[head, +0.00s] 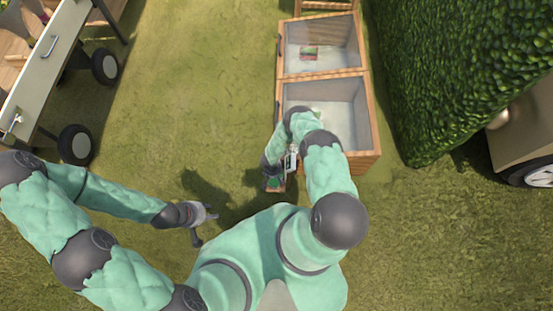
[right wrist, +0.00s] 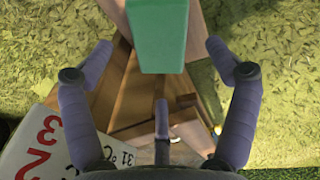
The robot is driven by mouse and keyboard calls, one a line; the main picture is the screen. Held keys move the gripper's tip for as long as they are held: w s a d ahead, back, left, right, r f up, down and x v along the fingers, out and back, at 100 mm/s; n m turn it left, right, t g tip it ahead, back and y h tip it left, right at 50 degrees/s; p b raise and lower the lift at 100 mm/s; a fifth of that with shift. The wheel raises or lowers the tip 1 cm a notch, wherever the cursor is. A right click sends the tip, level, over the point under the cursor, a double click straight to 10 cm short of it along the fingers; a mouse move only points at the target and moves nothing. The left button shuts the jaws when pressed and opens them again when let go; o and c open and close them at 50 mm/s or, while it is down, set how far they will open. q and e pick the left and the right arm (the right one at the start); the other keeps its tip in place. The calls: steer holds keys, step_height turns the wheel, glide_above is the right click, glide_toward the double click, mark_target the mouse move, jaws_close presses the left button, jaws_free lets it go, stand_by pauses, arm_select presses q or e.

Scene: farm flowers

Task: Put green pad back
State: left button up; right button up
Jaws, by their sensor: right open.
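The green pad (right wrist: 158,35) is a flat green block at the top of the right wrist view, against a wooden surface. In the head view a small green patch (head: 274,184) shows beside my right gripper, left of the wooden planter box. My right gripper (right wrist: 160,52) is open, its two fingers apart on either side of the pad's lower end. I see a gap between each finger and the pad. My left gripper (head: 207,228) is open and empty above the grass at left centre.
The wooden planter box (head: 371,120) has pale compartments; a small red and green item (head: 309,53) lies in the far one. A white panel with red digits (right wrist: 45,150) shows in the wrist view. A hedge (head: 460,70) and a wheeled cart (head: 45,60) flank the open grass.

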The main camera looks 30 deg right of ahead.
steer(key=a+r+n+t+y+p, duration=0.15)
steer(key=a+r, duration=0.25)
steer(key=r, duration=0.8)
steer(key=a+r+y+p, duration=0.1)
steer(key=a+r+p, duration=0.15)
steer(key=r, duration=0.85)
steer(key=s+a+r+y, duration=0.1)
steer(key=s+a+r, duration=0.3)
steer(key=r, duration=0.3)
steer(key=s+a+r+n+g+y, duration=0.1)
steer(key=s+a+r+y, duration=0.1)
steer(key=s+r, duration=0.5)
steer(key=shift+a+r+b, duration=0.45)
steer(key=shift+a+r, duration=0.1)
steer(key=shift+a, duration=0.35)
steer(key=shift+s, duration=0.1)
